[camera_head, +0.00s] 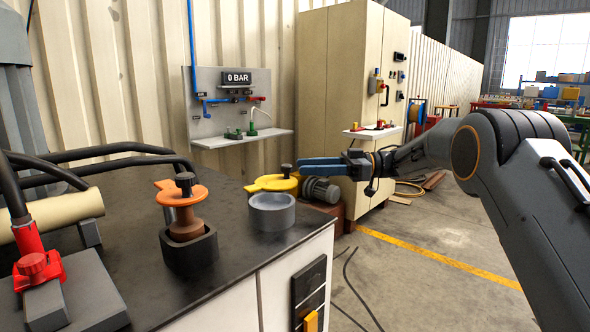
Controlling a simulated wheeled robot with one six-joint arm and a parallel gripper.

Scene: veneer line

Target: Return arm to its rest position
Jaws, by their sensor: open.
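My arm comes in from the right side and reaches left across the picture. My gripper (304,167), with blue fingers, is at the end of it, seen side-on above the right edge of the dark worktop (130,205). It is open, with nothing seen between its fingers. The gap between the fingers is hard to make out. In the picture it lies just right of a yellow tagged piece with a black knob (272,183). I cannot tell how far apart they are in depth.
On the worktop stand a grey round cup (272,212), an orange tagged piece (181,194) in a dark square holder (189,252), and a red fitting (38,266). A gauge panel (228,105) reads 0 BAR. A beige cabinet (335,80) stands behind. Floor right of the worktop is mostly clear.

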